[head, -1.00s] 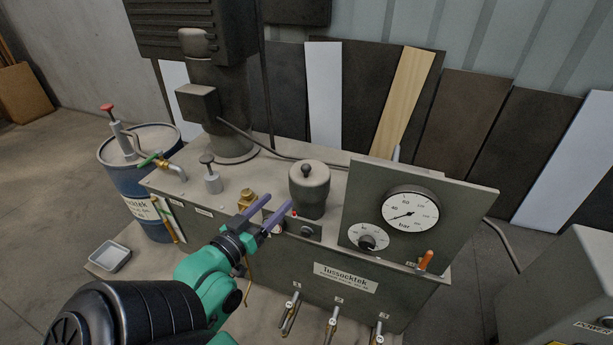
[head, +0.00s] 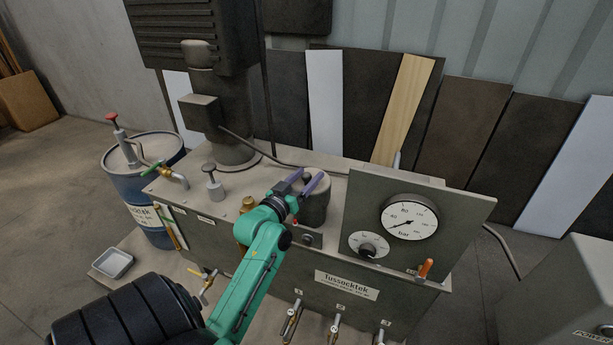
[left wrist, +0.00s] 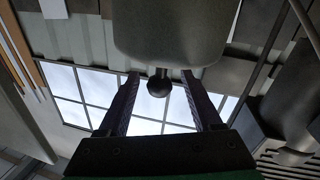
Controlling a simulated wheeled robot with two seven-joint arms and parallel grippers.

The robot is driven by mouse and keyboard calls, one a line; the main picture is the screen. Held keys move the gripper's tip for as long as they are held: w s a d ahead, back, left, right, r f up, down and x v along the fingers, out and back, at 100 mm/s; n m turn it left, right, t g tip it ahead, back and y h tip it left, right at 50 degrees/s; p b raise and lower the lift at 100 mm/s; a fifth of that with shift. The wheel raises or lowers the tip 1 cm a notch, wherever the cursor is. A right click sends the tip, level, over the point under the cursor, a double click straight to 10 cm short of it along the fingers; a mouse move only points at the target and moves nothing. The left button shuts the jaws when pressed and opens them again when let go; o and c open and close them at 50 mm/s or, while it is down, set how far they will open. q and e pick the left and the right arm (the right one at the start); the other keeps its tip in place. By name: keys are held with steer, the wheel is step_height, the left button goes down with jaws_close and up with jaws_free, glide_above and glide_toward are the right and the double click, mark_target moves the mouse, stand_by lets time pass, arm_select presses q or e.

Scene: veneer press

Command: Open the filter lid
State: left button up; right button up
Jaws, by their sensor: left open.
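The filter is a dark grey, rounded pot (head: 317,208) on top of the press unit, left of the gauge panel. Its lid, topped by a dark ball knob, is partly hidden by my left gripper (head: 308,175) in the head view. The gripper's two purple fingers are open and reach over the lid from the front left. In the left wrist view the ball knob (left wrist: 159,84) shows between the two open fingers, with space on both sides. The pale grey filter body (left wrist: 172,35) is behind it. My right gripper is not in view.
The gauge panel (head: 440,220) stands close to the right of the filter. A small grey plunger (head: 212,185), a brass fitting (head: 247,203) and the press column (head: 232,120) are to the left. A blue drum (head: 128,190) stands at the far left.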

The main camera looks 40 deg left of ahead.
arm_select(q)
jaws_close()
stand_by(1.4)
